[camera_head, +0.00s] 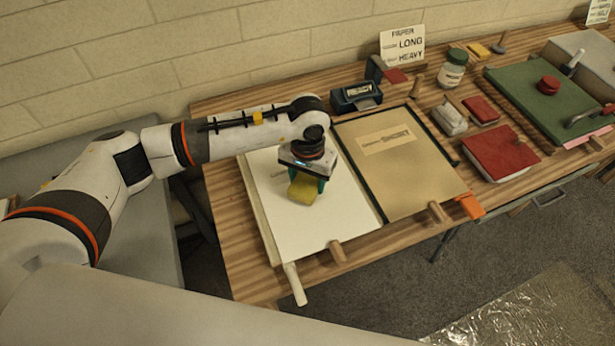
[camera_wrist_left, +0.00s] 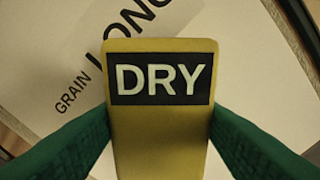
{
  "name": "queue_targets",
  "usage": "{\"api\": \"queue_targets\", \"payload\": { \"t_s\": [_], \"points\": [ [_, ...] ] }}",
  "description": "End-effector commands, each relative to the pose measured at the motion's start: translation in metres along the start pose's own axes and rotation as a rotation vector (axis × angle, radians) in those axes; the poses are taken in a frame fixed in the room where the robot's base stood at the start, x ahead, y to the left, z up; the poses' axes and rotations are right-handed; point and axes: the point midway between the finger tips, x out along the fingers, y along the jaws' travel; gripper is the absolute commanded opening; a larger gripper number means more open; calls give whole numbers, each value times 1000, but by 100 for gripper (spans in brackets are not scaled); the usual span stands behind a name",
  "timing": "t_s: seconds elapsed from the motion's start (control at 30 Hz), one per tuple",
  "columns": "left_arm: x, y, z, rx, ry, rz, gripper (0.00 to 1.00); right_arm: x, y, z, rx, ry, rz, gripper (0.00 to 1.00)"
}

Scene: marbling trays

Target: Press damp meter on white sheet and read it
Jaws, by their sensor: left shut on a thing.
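The damp meter is yellow, with a dark display reading DRY in the left wrist view (camera_wrist_left: 160,125). It also shows in the head view (camera_head: 302,191), over the white sheet (camera_head: 320,229). My left gripper (camera_head: 305,180) is shut on the damp meter, with its green fingers on either side of it. The sheet carries a label reading GRAIN LONG, partly hidden behind the meter in the wrist view. The meter's lower end is hidden, so I cannot tell whether it touches the sheet. I do not see my right gripper.
Right of the white sheet is a tan sheet (camera_head: 405,190) labelled SHORT. A sign (camera_head: 402,46) reading PAPER LONG HEAVY stands at the back. A wooden handle (camera_head: 295,285) juts over the front edge.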

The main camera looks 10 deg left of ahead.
Motion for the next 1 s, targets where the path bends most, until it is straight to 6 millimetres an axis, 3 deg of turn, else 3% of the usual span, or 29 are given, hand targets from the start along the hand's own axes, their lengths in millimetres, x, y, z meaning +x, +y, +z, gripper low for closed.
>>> {"api": "queue_targets", "payload": {
  "t_s": [1.0],
  "points": [
    [2,0,-1,0,3,1,36,6,3,0,2,-1,3,36]
  ]
}}
